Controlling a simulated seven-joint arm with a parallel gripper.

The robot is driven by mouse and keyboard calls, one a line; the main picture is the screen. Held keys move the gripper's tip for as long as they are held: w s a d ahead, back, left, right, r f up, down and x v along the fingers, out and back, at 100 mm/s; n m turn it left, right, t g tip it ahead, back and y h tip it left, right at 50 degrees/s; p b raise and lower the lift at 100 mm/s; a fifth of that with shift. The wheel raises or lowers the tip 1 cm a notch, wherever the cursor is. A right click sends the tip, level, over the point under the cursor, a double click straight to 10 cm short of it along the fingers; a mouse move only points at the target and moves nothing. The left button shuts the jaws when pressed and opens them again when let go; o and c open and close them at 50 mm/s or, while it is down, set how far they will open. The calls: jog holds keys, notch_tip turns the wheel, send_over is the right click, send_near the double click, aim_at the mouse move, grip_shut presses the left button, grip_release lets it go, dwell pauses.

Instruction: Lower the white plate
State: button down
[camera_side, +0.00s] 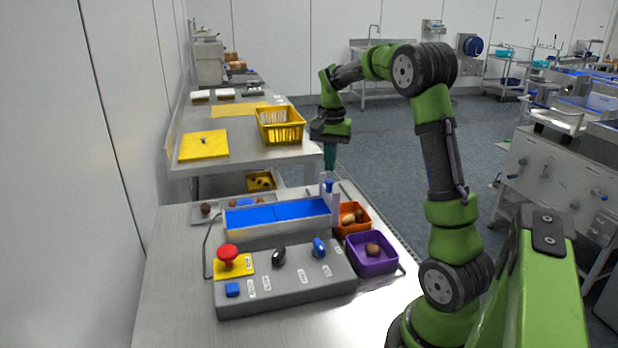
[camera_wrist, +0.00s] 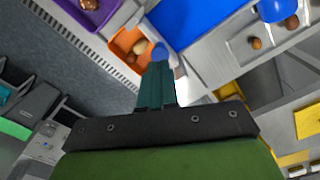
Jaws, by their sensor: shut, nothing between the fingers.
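A pale upright plate (camera_side: 324,178), apparently the white plate, stands at the right end of the blue belt (camera_side: 277,215) in the side view. A blue knob (camera_side: 328,187) is on or beside it. My gripper (camera_side: 330,166) points down with its teal fingers shut and empty, close above or behind the knob. In the wrist view the fingertips (camera_wrist: 158,66) overlap the lower edge of the blue knob (camera_wrist: 160,51), and a pale piece (camera_wrist: 180,68) shows just right of them. I cannot tell whether the fingers touch the knob or plate.
An orange bin (camera_side: 342,229) and a purple bin (camera_side: 370,265) with dates stand right of the belt. A grey control box (camera_side: 285,288) with a red button (camera_side: 228,254) is in front. A yellow basket (camera_side: 281,125) sits on the table behind.

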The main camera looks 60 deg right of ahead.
notch_tip(320, 180, up, 4)
jog(key=shift+r, duration=0.2)
dwell(0.3)
jog(key=shift+w+d+f, duration=0.1)
jog(key=shift+f, duration=0.25)
jog(key=s+a+n+t+y, duration=0.1)
jog(key=s+a+n+t, duration=0.2)
jog(key=a, duration=1.2)
jog(key=s+a+r+n+t+y, duration=0.1)
jog(key=s+a+n+t, duration=0.3)
jog(key=s+a+n, duration=0.4)
jog(key=a, duration=0.7)
jog(key=shift+r, duration=0.2)
